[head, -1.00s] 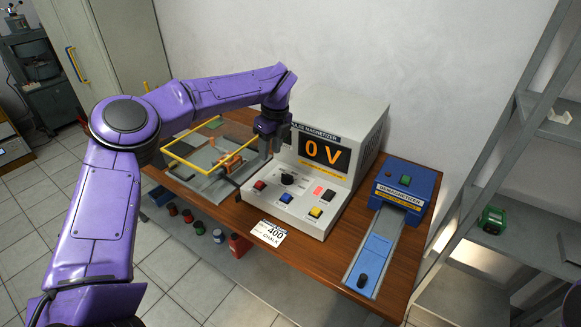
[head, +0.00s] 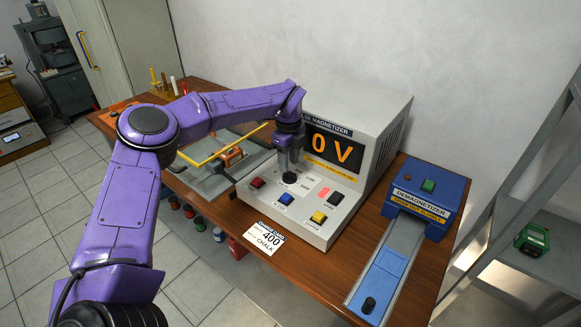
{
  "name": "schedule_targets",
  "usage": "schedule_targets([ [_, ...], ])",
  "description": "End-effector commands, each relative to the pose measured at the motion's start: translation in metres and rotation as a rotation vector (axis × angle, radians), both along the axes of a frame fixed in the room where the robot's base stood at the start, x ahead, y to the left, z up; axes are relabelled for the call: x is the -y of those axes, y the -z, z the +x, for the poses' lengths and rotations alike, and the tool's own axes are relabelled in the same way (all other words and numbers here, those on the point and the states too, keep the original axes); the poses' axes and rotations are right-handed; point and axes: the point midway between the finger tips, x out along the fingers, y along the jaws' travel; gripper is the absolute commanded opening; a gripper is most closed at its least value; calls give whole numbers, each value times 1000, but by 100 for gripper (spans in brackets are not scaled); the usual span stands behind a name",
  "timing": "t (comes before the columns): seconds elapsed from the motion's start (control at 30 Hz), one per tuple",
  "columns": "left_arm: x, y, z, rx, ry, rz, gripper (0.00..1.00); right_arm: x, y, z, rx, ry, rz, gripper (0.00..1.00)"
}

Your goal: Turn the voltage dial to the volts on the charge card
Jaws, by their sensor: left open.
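The pulse magnetizer (head: 330,215) is a light grey console on the wooden table, with a display (head: 333,148) showing "0 V" in orange. Its black voltage dial (head: 289,178) is on the sloped front panel, among labels too small to read. The charge card (head: 267,238) lies at the table's front edge and reads 400 and CHALK. My left gripper (head: 288,168) points down right over the dial, its fingers open and close to it. I cannot tell whether they touch it. My right gripper is not in view.
Red (head: 257,182), blue (head: 285,199) and yellow (head: 318,217) buttons and a black switch (head: 336,198) surround the dial. A fixture with a yellow frame (head: 215,154) stands to the left. A blue demagnetizer (head: 424,197) with a long track stands to the right.

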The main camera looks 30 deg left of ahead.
Motion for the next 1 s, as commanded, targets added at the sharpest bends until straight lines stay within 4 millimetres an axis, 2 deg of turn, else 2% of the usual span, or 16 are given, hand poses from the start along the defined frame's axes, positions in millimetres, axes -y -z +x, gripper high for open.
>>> schedule_targets([
  [0.1,1,20,0,-3,2,-1,40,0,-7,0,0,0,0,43],
  [0.2,2,31,1,-2,3,-1,40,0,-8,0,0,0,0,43],
  [0.5,3,37,2,1,5,0,40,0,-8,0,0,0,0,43],
  [0.57,3,37,2,1,5,0,24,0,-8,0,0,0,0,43],
  [0.63,3,36,2,1,5,0,1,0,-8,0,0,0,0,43],
  [1.0,3,37,2,1,35,0,0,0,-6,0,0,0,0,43],
])
